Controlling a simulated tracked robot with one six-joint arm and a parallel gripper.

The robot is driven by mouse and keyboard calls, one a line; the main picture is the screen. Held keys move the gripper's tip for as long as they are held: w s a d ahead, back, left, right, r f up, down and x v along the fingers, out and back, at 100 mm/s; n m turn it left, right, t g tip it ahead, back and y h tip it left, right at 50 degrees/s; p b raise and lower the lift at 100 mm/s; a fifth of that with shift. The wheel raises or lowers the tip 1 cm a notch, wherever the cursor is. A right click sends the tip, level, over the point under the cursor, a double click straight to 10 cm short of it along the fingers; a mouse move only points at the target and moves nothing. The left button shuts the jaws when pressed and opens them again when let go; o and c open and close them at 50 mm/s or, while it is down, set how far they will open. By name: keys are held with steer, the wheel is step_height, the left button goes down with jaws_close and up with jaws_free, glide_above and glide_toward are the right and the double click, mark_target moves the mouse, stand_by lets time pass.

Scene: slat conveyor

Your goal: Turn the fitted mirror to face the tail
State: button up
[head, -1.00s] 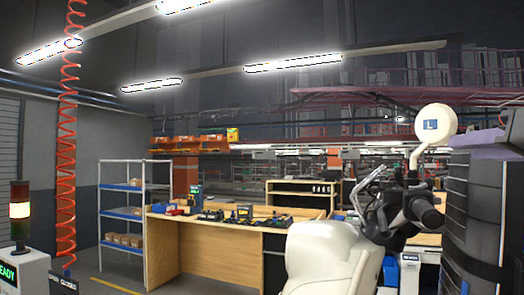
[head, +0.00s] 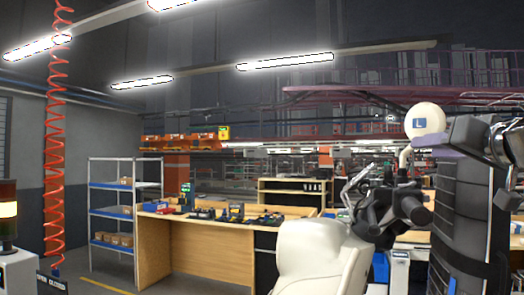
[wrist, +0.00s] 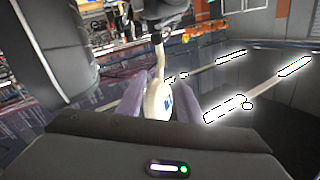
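The fitted mirror (head: 428,118) is a round cream disc with a blue "L" label, on a bent cream stem above the dark handlebar (head: 400,205) of a cream scooter (head: 320,260). In the head view its labelled side faces me. My gripper (head: 447,141) is at the mirror's right, its purple fingers partly hidden behind the disc. In the wrist view the mirror (wrist: 158,98) shows nearly edge-on between the two purple fingers of my gripper (wrist: 157,82). The fingers stand apart on either side of it; firm contact is not visible.
A wooden workbench (head: 200,245) with small items stands behind at left, beside a metal shelf rack (head: 112,210). A red coiled hose (head: 54,170) hangs at far left, near a signal light (head: 8,210). The handlebar and levers lie close below the mirror.

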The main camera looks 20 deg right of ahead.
mark_target(404, 152)
steer(key=shift+x, duration=3)
steer(key=shift+c, duration=0.5)
steer(key=shift+f, duration=0.1)
jaws_close()
steer(key=shift+a, duration=0.1)
steer(key=shift+w+a+m+g+h, duration=0.15)
steer(key=shift+m+g+h, duration=0.1)
steer(key=shift+m+h, duration=0.35)
steer(key=shift+s+a+m+g+h, duration=0.15)
steer(key=shift+m+g+h, duration=0.2)
steer(key=shift+h, duration=0.35)
steer(key=shift+w+a+m+h, duration=0.2)
steer(key=shift+m+h, duration=0.25)
steer(key=shift+h, duration=0.15)
steer(key=shift+w+a+f+m+g+h, duration=0.15)
steer(key=shift+m+g+h, duration=0.45)
steer(key=shift+g+h, duration=0.1)
steer(key=shift+w+a+f+m+g+h, duration=0.1)
steer(key=shift+a+f+m+g+h, duration=0.05)
steer(key=shift+m+g+h, duration=0.5)
steer(key=shift+r+g+h, duration=0.1)
steer(key=shift+g+h, duration=0.15)
steer(key=shift+h, duration=0.1)
steer(key=shift+w+a+m+g+h, duration=0.25)
steer(key=shift+m+g+h, duration=0.45)
steer(key=shift+m+g, duration=0.1)
